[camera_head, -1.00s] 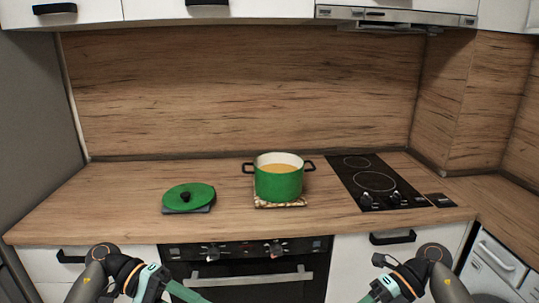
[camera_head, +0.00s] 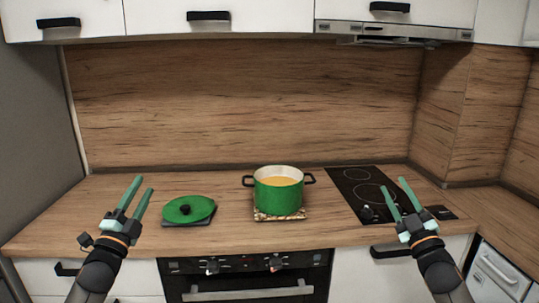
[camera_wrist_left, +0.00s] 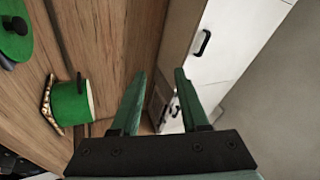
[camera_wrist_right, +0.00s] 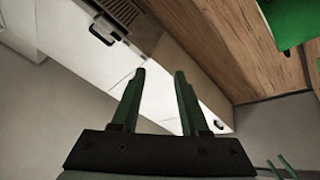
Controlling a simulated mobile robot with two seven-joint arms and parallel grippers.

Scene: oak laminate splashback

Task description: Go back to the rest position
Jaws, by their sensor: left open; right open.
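My left gripper (camera_head: 137,197) is open and empty, raised at the left front of the counter, its fingers pointing up. It also shows open in the left wrist view (camera_wrist_left: 160,88). My right gripper (camera_head: 396,195) is open and empty at the right, in front of the hob in the head view. It shows open in the right wrist view (camera_wrist_right: 158,88). A green pot (camera_head: 279,195) with yellowish contents stands upright on a patterned trivet (camera_head: 281,217), apart from both grippers. Its green lid (camera_head: 190,209) with a black knob lies on a dark pad left of it.
The wooden counter (camera_head: 105,225) is otherwise mostly clear. A black hob (camera_head: 352,182) lies to the right. The oven (camera_head: 240,281) is below the front edge. White upper cabinets (camera_head: 260,18) and an extractor hood (camera_head: 390,30) hang above the wooden splashback.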

